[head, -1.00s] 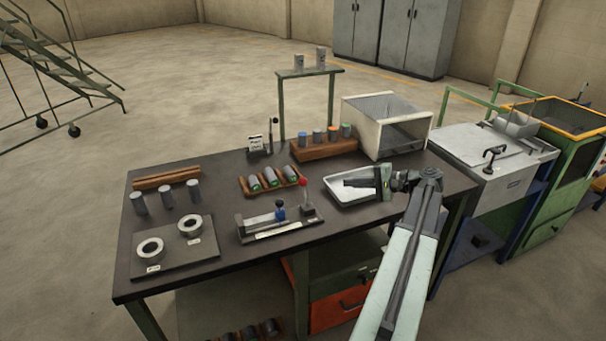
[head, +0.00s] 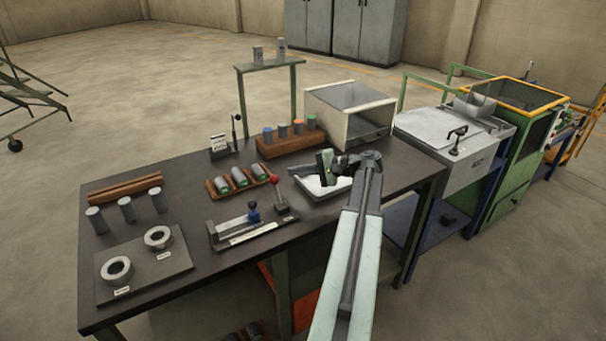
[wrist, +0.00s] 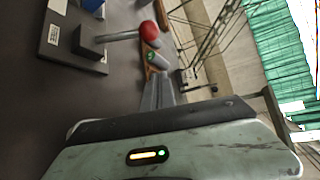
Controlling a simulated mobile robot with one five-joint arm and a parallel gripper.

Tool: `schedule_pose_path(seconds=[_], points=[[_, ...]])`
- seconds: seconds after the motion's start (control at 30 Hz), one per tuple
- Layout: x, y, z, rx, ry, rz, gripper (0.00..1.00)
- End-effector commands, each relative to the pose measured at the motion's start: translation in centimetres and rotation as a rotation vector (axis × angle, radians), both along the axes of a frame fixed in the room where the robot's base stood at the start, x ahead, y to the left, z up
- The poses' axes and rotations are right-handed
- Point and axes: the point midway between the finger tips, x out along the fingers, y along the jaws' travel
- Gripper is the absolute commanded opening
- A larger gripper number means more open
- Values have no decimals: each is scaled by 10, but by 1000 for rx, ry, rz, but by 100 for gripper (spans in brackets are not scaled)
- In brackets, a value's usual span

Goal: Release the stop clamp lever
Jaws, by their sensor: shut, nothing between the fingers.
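The stop clamp lever (head: 277,190) is a rod with a red ball knob on a dark base at the right end of a bench fixture (head: 243,231). In the head view it stands roughly upright. The wrist view shows the lever (wrist: 120,36) with its red knob close beyond my fingers. My gripper (head: 295,171) is shut and empty, just right of the knob, over the left edge of a white tray (head: 325,193). Its fingers (wrist: 160,92) also show in the wrist view. I see a gap between them and the knob. A blue knob (head: 253,212) sits left of the lever.
A wooden rack with green-ended cylinders (head: 237,179) lies behind the fixture. A second block with several cylinders (head: 290,138) and an open-fronted box (head: 350,112) stand further back. Ring gauges on a plate (head: 150,270) lie at left. The bench front edge is clear.

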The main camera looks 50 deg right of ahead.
Motion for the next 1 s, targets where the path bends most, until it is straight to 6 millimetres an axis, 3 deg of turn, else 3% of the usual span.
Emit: schedule_pose_path(seconds=[0.23,0.3,0.5,1.0], points=[[48,21,-18,-1,-1,1,0],[36,32,-6,-1,-1,-3,0],[23,47,-1,0,-1,-2,0],[20,46,-1,-3,-6,-7,0]])
